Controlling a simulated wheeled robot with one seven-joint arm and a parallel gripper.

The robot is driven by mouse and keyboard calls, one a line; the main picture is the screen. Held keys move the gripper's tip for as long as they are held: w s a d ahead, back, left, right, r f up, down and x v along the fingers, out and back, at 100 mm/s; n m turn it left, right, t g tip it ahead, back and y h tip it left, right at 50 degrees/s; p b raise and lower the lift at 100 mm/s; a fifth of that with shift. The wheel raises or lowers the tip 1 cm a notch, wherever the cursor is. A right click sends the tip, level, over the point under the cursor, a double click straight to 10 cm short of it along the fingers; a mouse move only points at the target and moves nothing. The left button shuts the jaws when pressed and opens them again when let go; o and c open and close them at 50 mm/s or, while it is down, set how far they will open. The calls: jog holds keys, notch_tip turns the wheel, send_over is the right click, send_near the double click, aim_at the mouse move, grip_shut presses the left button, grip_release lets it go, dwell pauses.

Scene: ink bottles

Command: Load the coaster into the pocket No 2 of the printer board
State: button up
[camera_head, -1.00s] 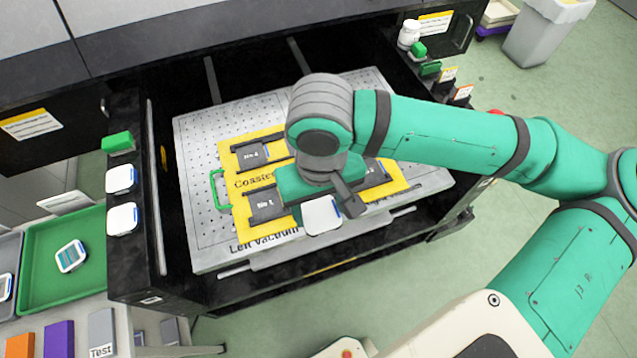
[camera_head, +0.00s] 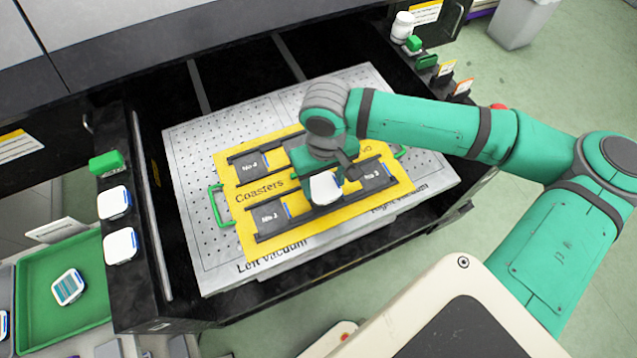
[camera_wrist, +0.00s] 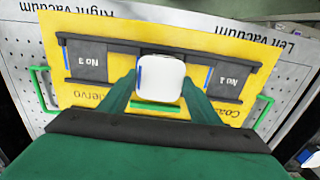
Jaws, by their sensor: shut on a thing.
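The white coaster (camera_head: 326,187) is held over the middle of the near pocket row on the yellow printer board (camera_head: 240,212). My gripper (camera_wrist: 160,84) is shut on it, one green finger at each side. In the wrist view, the coaster (camera_wrist: 160,70) has a blue strip on its left edge and lies between pocket No 3 (camera_wrist: 86,60) and pocket No 1 (camera_wrist: 228,80). The middle pocket's label is hidden beneath it. I cannot tell whether the coaster touches the pocket.
The board lies on a perforated grey bed (camera_head: 195,160) inside the black printer, with a green handle (camera_head: 218,204) at its left. A green tray (camera_head: 40,335) with a coaster (camera_head: 68,287) is at left.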

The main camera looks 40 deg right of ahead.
aim_at(324, 187)
jog(key=shift+w+d+f, duration=0.1)
jog(key=shift+w+f, duration=0.05)
jog(key=shift+f, duration=0.5)
jog(key=shift+w+f, duration=0.1)
jog(key=shift+f, duration=0.5)
jog(key=shift+a+f, duration=0.2)
jog(key=shift+f, duration=0.15)
jog(key=shift+s, duration=0.15)
jog(key=shift+s+d, duration=0.1)
jog(key=o, duration=1.1)
jog(key=shift+o, duration=0.2)
